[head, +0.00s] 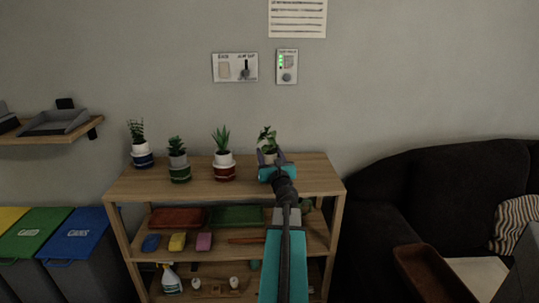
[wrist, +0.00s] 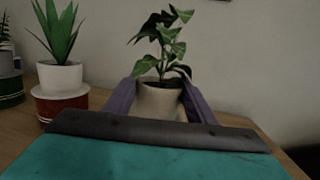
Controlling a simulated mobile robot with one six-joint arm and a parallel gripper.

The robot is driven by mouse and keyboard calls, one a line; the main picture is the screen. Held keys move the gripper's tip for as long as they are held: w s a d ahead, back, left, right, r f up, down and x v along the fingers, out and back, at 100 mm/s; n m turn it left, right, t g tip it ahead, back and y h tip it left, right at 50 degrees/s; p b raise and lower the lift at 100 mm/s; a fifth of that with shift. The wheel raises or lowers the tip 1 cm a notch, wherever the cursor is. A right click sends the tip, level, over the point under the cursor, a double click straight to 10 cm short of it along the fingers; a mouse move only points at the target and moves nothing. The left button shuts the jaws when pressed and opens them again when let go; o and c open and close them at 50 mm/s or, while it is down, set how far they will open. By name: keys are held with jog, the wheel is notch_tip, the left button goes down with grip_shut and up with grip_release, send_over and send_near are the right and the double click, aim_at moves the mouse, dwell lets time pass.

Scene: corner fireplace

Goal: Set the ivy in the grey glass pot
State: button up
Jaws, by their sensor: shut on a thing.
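The ivy (head: 267,136), a leafy green plant in a cream pot, is at the right part of the shelf top in the head view. In the wrist view the ivy (wrist: 163,45) stands upright, its cream pot (wrist: 159,100) between my fingers. My gripper (head: 269,160) is shut on this pot; it also shows in the wrist view (wrist: 160,98). The pot's base is hidden behind my gripper, so I cannot tell whether it touches anything below. I cannot make out a grey glass pot for certain.
A dark sofa (head: 440,180) is at right.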

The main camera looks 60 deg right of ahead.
aim_at(271, 158)
jog(key=o, duration=0.9)
jog(key=shift+c, duration=0.2)
jog(key=shift+f, duration=0.1)
jog(key=shift+v, duration=2.8)
jog(key=shift+p, duration=0.85)
jog(key=p, duration=0.4)
jog(key=shift+s+a, duration=0.25)
jog(key=shift+a, duration=0.15)
jog(key=p+v, duration=0.2)
jog(key=p, duration=0.6)
jog(key=shift+s, duration=0.15)
jog(key=shift+s+a+p, duration=0.1)
jog(key=shift+s+p, duration=0.05)
jog(key=shift+p, duration=0.55)
